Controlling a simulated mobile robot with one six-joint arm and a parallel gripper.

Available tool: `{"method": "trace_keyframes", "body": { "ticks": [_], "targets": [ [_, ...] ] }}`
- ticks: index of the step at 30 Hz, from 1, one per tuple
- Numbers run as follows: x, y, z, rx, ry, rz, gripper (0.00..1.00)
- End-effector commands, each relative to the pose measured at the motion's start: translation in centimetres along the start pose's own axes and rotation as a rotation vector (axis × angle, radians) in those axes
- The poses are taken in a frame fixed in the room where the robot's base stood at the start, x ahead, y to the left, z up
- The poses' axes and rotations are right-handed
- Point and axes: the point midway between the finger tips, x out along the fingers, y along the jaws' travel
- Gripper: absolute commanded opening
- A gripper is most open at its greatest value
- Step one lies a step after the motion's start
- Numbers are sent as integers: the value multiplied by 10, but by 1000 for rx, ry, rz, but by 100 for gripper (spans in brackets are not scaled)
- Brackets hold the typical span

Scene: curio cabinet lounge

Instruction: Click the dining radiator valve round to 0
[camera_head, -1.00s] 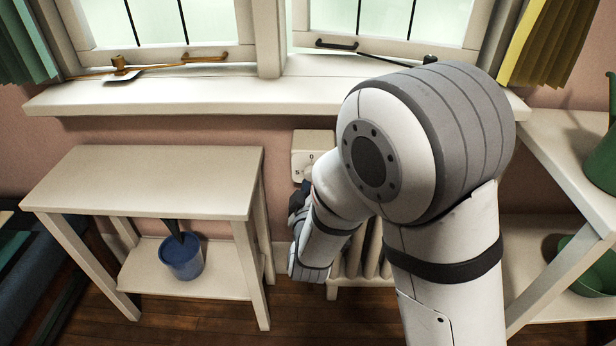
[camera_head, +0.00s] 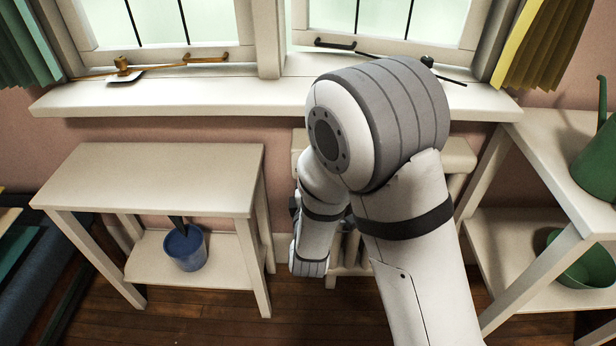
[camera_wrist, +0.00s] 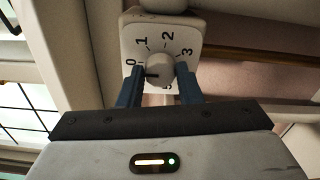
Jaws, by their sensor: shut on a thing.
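The radiator valve shows in the wrist view as a pale plate (camera_wrist: 180,40) with the figures 0, 1, 2 and 3 around a round knob (camera_wrist: 160,68). Part of another figure shows below the knob, half hidden. A dark mark on the knob points left, close to the 0 and slightly below it in the picture. My gripper (camera_wrist: 161,78) has its two blue fingers on either side of the knob and is shut on it. In the head view my arm hides the dial face and the gripper tips.
The white radiator (camera_head: 345,262) is mostly behind my arm. A pale side table (camera_head: 150,178) with a blue pot (camera_head: 185,249) on its shelf stands left. A shelf unit with a green bowl (camera_head: 583,262) stands right. The windowsill (camera_head: 180,98) runs above.

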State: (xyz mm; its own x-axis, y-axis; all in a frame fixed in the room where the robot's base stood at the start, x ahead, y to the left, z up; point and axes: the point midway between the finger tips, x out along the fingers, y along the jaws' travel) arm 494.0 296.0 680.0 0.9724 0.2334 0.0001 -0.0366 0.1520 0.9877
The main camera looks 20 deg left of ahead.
Motion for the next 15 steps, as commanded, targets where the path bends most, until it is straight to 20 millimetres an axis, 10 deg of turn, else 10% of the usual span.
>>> {"method": "trace_keyframes", "body": {
  "ticks": [15],
  "targets": [
    [1, 2, -2, -31, 4, 6, 9]
  ]
}}
